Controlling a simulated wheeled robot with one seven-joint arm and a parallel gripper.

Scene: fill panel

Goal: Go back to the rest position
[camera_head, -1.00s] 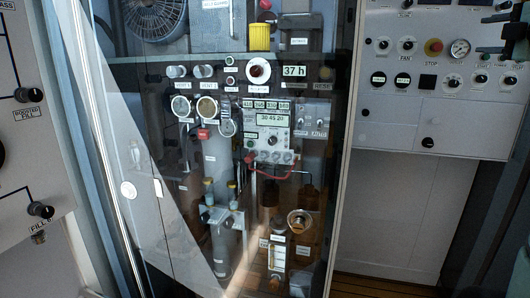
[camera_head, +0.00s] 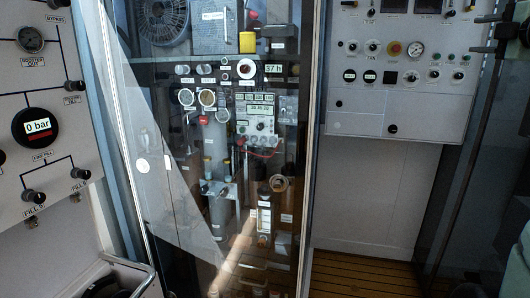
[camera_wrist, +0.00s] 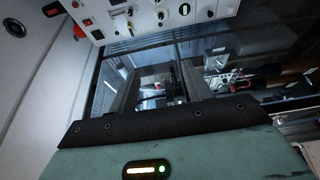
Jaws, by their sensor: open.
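My gripper (camera_wrist: 158,75) shows in the wrist view, beyond its teal body with a dark front edge. Its two grey fingers stand apart, with nothing visible between them. A dark and pale green part of my arm shows at the upper right edge of the head view, in front of the right-hand panel (camera_head: 395,112). The fingertips cannot be made out clearly there.
A tall cabinet with a glass door (camera_head: 165,200) stands in the middle, holding gauges, pipes and a 37 h display. A panel with a 0 bar gauge (camera_head: 38,127) stands at left. Wooden slatted floor (camera_head: 370,275) shows at lower right.

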